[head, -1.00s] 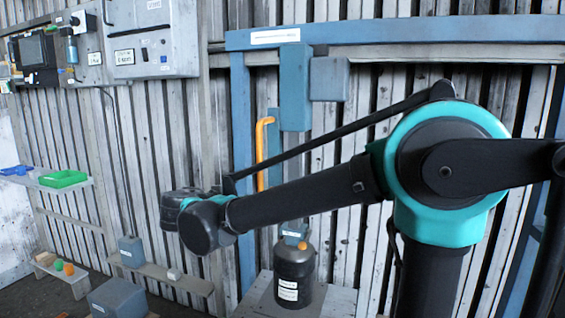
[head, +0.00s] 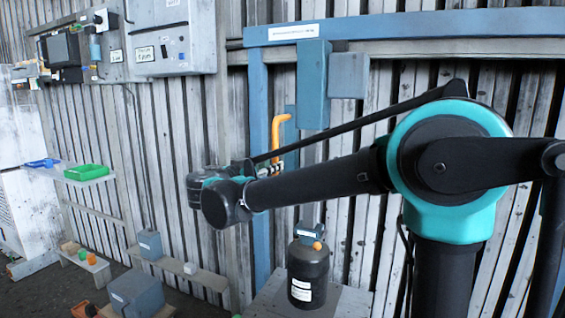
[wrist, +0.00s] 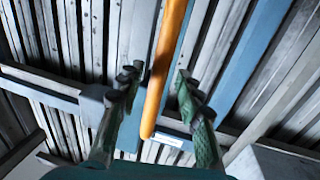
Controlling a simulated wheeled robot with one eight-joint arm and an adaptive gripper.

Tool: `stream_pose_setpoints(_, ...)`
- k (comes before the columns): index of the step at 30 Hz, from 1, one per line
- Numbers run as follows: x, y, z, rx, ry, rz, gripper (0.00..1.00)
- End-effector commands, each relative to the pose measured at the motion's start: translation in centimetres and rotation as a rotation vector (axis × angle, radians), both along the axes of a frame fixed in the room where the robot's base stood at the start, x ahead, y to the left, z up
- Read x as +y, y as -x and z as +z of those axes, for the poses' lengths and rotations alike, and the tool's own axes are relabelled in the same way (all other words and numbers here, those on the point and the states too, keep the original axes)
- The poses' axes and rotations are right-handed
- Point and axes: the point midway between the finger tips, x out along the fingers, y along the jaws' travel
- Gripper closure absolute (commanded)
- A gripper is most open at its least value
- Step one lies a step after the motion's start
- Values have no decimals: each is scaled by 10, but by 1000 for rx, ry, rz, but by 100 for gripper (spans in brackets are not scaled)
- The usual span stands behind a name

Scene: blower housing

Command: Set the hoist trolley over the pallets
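The blue hoist trolley (head: 313,85) hangs at the blue overhead beam (head: 420,27), with a grey-blue block (head: 348,75) at its right. An orange handle (head: 276,135) hangs at its lower left; my arm hides the lower part. In the wrist view the orange handle (wrist: 168,60) runs between the two fingers of my gripper (wrist: 158,85). The fingers stand apart, with gaps visible on both sides of the handle. My gripper is mostly hidden behind my wrist in the head view. I cannot clearly identify the pallets.
A black canister (head: 308,272) stands on a low grey platform (head: 350,300) below the trolley. Low shelves, a grey box (head: 138,293) and a shelf with a green tray (head: 87,172) are at left. Control boxes (head: 172,37) hang on the slatted wall.

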Motion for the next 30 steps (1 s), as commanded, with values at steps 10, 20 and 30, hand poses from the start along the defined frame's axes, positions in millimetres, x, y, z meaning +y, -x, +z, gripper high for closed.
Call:
stream_pose_setpoints(10,-30,-48,0,0,0,-3,64)
stream_pose_setpoints(20,-36,-59,0,0,0,0,64)
stream_pose_setpoints(30,-36,-59,0,0,0,0,89)
